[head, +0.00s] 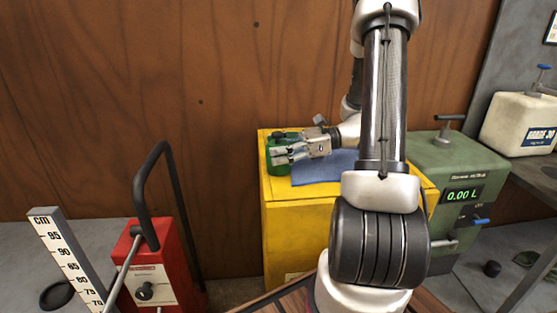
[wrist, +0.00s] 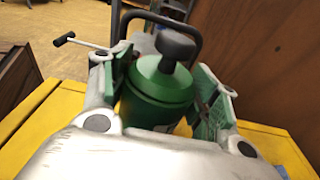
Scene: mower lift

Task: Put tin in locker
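The green tin (wrist: 160,90) has a dark knob on its lid and stands upright on the yellow cabinet (head: 300,235). In the head view only part of the tin (head: 272,160) shows at the cabinet's left end, behind my fingers. My gripper (head: 291,152) reaches it from the right, low over the cabinet top. In the wrist view my two fingers (wrist: 160,92) stand on either side of the tin, their green pads very close to it. I cannot tell whether both pads touch it. No compartment clearly marked as the locker shows.
A blue cloth (head: 325,167) lies on the cabinet top. Left are a red box (head: 145,275) with a black handle and a cm scale (head: 65,260). Right are a green machine (head: 445,165) reading 0.00 L and a white canister (head: 515,120). A wooden wall (head: 250,60) stands behind.

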